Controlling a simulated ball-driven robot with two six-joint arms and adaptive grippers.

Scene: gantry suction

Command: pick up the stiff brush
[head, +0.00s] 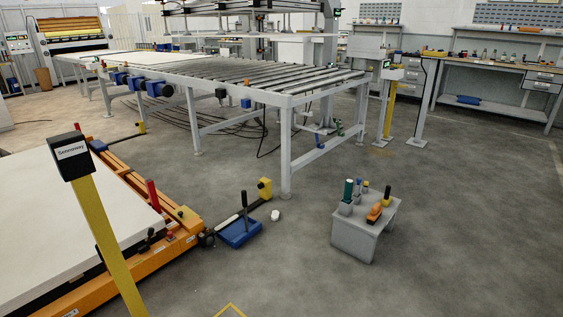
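I cannot tell for sure which thing is the stiff brush. A small grey stool (352,243) stands on the floor right of centre with several small things on top. Among them are an orange block-like item (374,213) with a dark part, a yellow-and-black upright item (387,196), a green cylinder (348,190) and a small blue-topped item (365,187). They are too small to make out bristles. Neither of my grippers is in view.
A long grey roller conveyor (287,97) crosses the middle. An orange lift platform (178,232) with white sheets and a yellow post (112,245) fill the lower left. A blue tray-like item (238,236) lies near it. Open concrete floor surrounds the stool, widest at right.

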